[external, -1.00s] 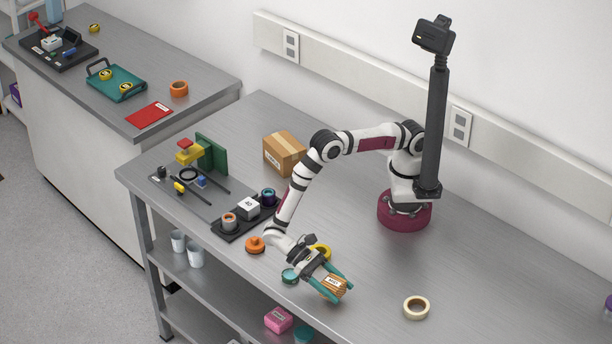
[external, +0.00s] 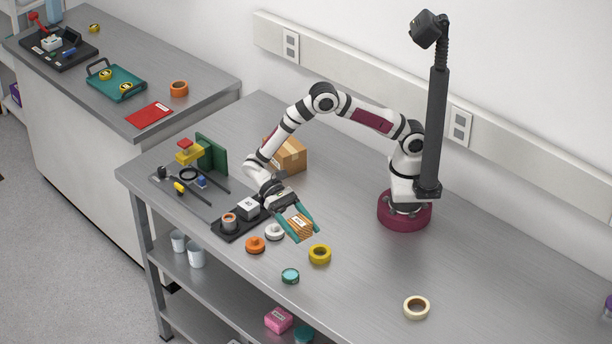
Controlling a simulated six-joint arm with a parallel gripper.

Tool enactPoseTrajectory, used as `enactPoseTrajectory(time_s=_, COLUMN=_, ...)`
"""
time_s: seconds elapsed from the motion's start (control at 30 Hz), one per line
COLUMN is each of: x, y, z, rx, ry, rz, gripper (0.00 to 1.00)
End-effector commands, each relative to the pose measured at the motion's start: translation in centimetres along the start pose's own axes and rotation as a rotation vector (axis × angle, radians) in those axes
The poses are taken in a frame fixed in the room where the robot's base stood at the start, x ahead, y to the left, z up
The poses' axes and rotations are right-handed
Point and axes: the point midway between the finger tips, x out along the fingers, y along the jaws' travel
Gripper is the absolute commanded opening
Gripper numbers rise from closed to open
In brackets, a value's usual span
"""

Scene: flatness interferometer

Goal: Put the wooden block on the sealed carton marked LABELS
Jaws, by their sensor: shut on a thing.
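The wooden block (external: 300,228) is striped brown with a small white label. My gripper (external: 303,227) has teal fingers shut on the block, one on each side. It holds the block up over the bench, near the white and yellow rings; the exact height is hard to tell. The cardboard carton (external: 290,155) with pale tape stands farther back on the bench, behind my wrist. My arm hides its left part and the front label, so its marking cannot be read now.
A black tray (external: 231,236) with a white box lies left of my gripper. Orange (external: 256,244), white (external: 274,232) and yellow (external: 320,254) round items and a teal tin (external: 290,276) lie near the front edge.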

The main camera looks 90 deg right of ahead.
Motion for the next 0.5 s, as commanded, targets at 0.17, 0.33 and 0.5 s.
enactPoseTrajectory(time_s=0.17, x=-8.3, y=-1.1, z=-1.2, rx=0.153, ry=0.000, rz=-0.375, gripper=0.10)
enactPoseTrajectory(time_s=0.33, x=-18.2, y=0.2, z=-3.3, rx=0.327, ry=0.000, rz=-0.788, gripper=0.10)
enactPoseTrajectory(time_s=0.5, x=-28.6, y=5.5, z=-5.9, rx=0.512, ry=0.000, rz=-1.231, gripper=0.10)
